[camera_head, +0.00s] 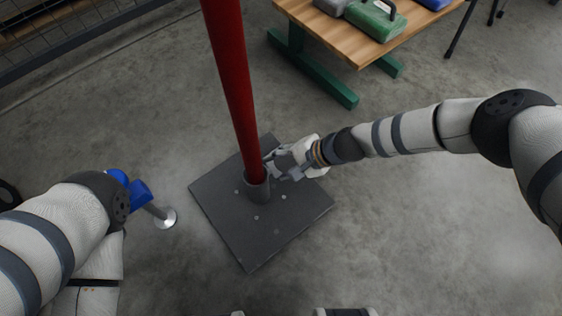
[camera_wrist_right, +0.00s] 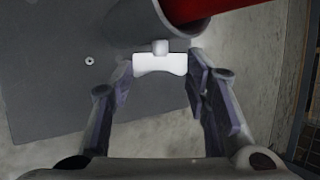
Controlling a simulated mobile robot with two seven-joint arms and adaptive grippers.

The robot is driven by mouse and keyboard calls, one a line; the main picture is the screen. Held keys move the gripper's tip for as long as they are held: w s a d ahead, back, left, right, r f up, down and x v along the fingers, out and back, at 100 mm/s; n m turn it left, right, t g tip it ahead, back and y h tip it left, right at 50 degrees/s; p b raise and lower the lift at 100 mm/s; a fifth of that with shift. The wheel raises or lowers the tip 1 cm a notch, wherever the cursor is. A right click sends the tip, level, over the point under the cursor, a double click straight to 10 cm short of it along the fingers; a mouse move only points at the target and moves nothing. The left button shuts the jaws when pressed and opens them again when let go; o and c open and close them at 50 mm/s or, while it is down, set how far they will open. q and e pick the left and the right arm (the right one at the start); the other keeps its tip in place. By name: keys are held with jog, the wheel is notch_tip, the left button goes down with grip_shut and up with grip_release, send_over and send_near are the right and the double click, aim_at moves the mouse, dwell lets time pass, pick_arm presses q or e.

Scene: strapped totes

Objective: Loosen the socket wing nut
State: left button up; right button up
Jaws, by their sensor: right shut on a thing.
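A red pole (camera_head: 232,85) stands in a grey socket (camera_head: 257,189) on a dark square base plate (camera_head: 250,235). My right gripper (camera_head: 271,165) reaches the socket from the right, low over the plate. In the right wrist view, a white wing nut (camera_wrist_right: 160,64) sticks out from the grey socket (camera_wrist_right: 137,22). The fingers of my right gripper (camera_wrist_right: 159,75) are at both ends of the wing nut, shut on it. The red pole (camera_wrist_right: 195,10) shows at the top there. My left arm is at the lower left in the head view; its gripper is out of view.
A wooden bench (camera_head: 350,38) with green legs stands at the top, with a green case (camera_head: 376,20) on it. A blue object (camera_head: 130,188) and a round metal foot (camera_head: 164,218) are left of the plate. The floor right of the plate is clear.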

dwell(0.4)
jog(key=o, duration=1.2)
jog(key=shift+c, duration=0.2)
jog(key=v, duration=1.2)
